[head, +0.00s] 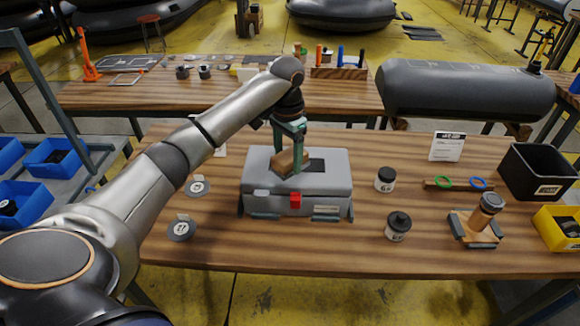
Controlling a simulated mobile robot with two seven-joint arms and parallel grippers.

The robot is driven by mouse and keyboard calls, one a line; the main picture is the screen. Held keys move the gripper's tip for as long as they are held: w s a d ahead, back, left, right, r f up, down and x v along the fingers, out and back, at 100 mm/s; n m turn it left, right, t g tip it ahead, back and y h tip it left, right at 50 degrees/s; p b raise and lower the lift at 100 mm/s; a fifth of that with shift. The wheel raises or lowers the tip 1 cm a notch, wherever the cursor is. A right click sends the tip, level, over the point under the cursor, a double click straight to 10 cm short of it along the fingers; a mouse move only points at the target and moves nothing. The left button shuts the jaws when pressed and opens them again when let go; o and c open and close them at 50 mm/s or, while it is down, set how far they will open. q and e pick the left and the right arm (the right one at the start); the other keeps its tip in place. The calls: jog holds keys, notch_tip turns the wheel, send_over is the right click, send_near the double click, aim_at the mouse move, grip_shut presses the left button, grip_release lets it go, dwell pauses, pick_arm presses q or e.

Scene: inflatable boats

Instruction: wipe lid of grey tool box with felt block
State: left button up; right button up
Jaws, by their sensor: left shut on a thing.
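The grey tool box (325,184) stands on the striped wooden table in the middle of the head view, with its lid shut and a red piece (295,200) on its front. My left gripper (293,150) comes down from above over the lid. It is shut on the brown felt block (283,163), which is tilted and sits at or just above the lid; I cannot tell if it touches. A dark patch (315,166) shows on the lid beside the block. The block's underside is hidden. My right gripper is not in view.
To the right stand two dark jars (385,180), a wooden rack with green and blue rings (459,184), a wooden stand (476,227), a black bin (540,172) and a yellow bin (560,229). A long grey tube (465,90) lies behind. Round labelled discs (181,229) lie left.

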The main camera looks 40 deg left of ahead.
pick_arm(q)
jog(key=shift+r, duration=1.3)
